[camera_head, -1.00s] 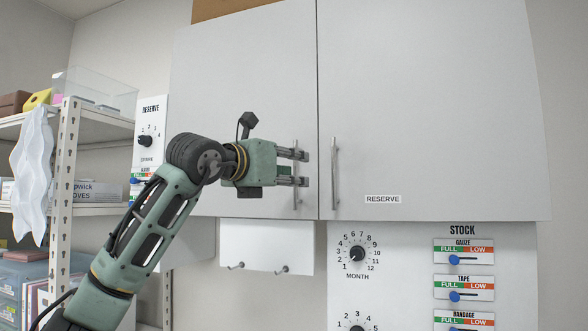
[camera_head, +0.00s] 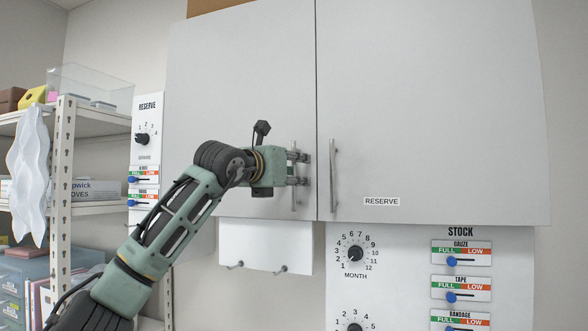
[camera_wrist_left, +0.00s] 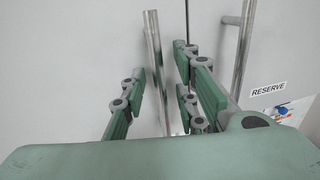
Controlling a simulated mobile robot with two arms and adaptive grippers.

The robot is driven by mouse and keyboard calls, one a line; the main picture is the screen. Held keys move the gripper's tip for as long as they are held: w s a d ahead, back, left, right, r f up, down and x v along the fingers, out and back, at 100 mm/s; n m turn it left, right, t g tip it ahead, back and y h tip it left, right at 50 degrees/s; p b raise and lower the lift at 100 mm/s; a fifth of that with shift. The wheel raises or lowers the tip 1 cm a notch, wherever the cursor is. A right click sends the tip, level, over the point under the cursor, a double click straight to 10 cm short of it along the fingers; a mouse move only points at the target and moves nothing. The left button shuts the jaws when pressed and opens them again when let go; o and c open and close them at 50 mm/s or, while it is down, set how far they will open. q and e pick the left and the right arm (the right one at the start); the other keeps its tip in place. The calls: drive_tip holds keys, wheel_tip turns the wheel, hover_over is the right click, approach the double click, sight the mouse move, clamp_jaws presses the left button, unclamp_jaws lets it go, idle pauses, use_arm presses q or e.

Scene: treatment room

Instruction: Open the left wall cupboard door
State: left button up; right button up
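The left wall cupboard door (camera_head: 240,80) is a plain pale grey panel and is closed. Its vertical metal bar handle (camera_head: 294,203) is near its lower right edge, partly covered by my left gripper (camera_head: 304,169) in the head view. In the left wrist view, the handle (camera_wrist_left: 155,60) runs between the spread fingers of my left gripper (camera_wrist_left: 165,90). The fingers are open, with a visible gap on either side of the bar. My right gripper is in neither view.
The right cupboard door (camera_head: 430,100), closed and labelled RESERVE, has its own bar handle (camera_head: 334,175) close beside my fingers. A white hook board (camera_head: 265,245) is below. A shelf rack (camera_head: 66,150) stands left, and a dial panel (camera_head: 395,280) is below right.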

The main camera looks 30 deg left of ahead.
use_arm(q)
drive_tip(key=shift+c, duration=0.5)
clamp_jaws()
drive_tip(key=shift+s, duration=0.1)
